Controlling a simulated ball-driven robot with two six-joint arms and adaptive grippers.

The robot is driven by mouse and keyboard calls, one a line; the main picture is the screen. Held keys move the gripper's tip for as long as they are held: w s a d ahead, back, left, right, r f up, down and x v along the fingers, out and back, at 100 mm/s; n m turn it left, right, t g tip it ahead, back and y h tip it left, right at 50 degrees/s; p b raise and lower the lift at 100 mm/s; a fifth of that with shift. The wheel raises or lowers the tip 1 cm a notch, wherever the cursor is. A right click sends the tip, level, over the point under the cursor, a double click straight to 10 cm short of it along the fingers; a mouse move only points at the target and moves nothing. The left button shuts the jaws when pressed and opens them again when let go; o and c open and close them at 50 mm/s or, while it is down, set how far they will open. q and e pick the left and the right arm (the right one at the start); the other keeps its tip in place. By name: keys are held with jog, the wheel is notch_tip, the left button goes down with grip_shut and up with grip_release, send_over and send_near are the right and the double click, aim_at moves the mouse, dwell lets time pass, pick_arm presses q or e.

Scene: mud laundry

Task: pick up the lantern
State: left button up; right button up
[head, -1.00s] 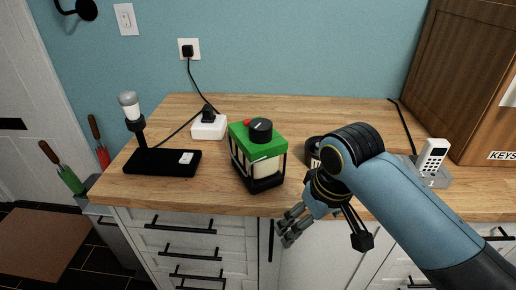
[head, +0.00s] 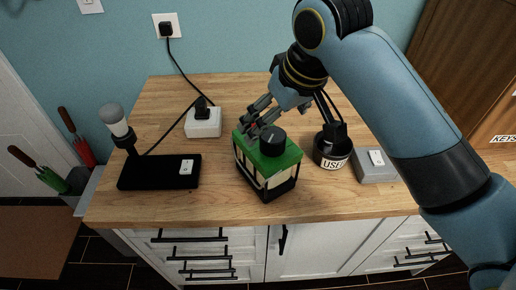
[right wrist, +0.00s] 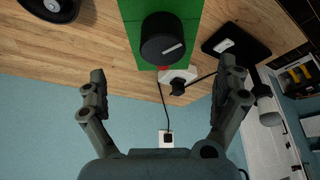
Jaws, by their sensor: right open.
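The lantern (head: 267,170) stands upright on the wooden counter, with a green top, a black round knob and a dark frame around a pale body. In the right wrist view its green top and black knob (right wrist: 168,38) show at the top, between and beyond the open fingers. My right gripper (head: 250,124) is open and empty, above and just behind the lantern's back left edge; I cannot tell whether a finger touches it. In the right wrist view the gripper's two fingers (right wrist: 166,92) are wide apart. My left gripper is not in view.
A black charging base (head: 160,172) with a lamp lies left of the lantern. A white plug block (head: 203,122) with a cord sits behind it. A round black cup labelled USED (head: 333,152) and a grey tray (head: 376,172) stand to the right. The counter's front is clear.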

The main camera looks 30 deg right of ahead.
aim_at(272, 131)
jog(key=x, duration=0.3)
jog(key=shift+s+f, duration=0.15)
jog(key=shift+f, duration=0.35)
jog(key=x, duration=0.2)
jog(key=p+x, duration=0.1)
jog(key=x, duration=0.1)
jog(key=shift+a+f, duration=0.2)
jog(key=shift+f, duration=0.1)
jog(key=shift+w+f, duration=0.15)
jog(key=shift+w, duration=0.1)
jog(key=shift+s, duration=0.1)
jog(key=c, duration=1.3)
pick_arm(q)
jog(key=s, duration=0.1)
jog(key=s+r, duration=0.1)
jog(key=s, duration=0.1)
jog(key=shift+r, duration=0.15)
pick_arm(e)
jog(key=shift+c, duration=0.8)
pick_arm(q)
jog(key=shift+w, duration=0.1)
